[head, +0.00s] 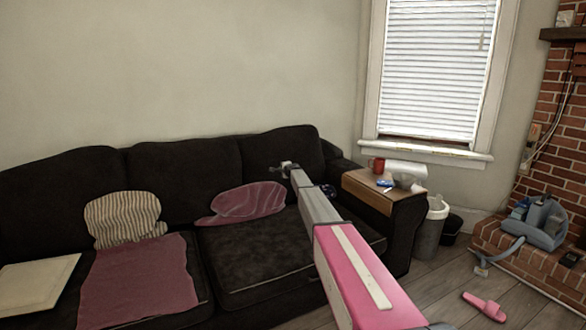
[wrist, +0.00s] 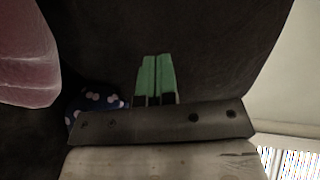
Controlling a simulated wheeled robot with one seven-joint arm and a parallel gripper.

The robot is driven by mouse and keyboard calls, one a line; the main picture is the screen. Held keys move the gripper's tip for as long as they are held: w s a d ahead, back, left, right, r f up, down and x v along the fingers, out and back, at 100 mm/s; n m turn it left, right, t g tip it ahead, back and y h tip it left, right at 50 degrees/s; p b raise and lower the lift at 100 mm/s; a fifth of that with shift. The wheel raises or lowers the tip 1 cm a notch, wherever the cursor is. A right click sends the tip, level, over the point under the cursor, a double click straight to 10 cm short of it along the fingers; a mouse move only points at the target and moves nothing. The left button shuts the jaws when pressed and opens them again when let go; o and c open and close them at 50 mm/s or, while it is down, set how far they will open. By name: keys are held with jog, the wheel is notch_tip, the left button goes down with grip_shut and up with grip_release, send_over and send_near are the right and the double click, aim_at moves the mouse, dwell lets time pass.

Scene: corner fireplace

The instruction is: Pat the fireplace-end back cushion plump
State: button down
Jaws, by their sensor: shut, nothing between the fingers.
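The dark sofa's fireplace-end back cushion (head: 290,145) is the rightmost of its back cushions, upright beside the right armrest. My gripper (head: 287,166) is in front of this cushion, at the end of my arm reaching in from the lower right. In the wrist view the green fingertips of my gripper (wrist: 155,75) are together and empty, with the dark back cushion (wrist: 215,50) filling the view beyond them. I cannot tell whether the fingertips touch the cushion.
A pink pillow (head: 248,202) lies left of my gripper and shows in the wrist view (wrist: 25,60). A dark blue spotted item (head: 327,190) lies by the right armrest. A wooden armrest tray (head: 368,190) holds a red mug (head: 377,165) and other things.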

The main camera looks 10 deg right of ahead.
jog(key=shift+w+a+f, duration=0.1)
jog(key=shift+w+a, duration=0.05)
jog(key=shift+w, duration=0.3)
jog(key=d, duration=0.9)
jog(key=shift+s+d+r, duration=0.2)
jog(key=shift+d+r, duration=0.1)
jog(key=shift+r, duration=0.1)
jog(key=shift+w, duration=0.15)
jog(key=shift+x, duration=1.6)
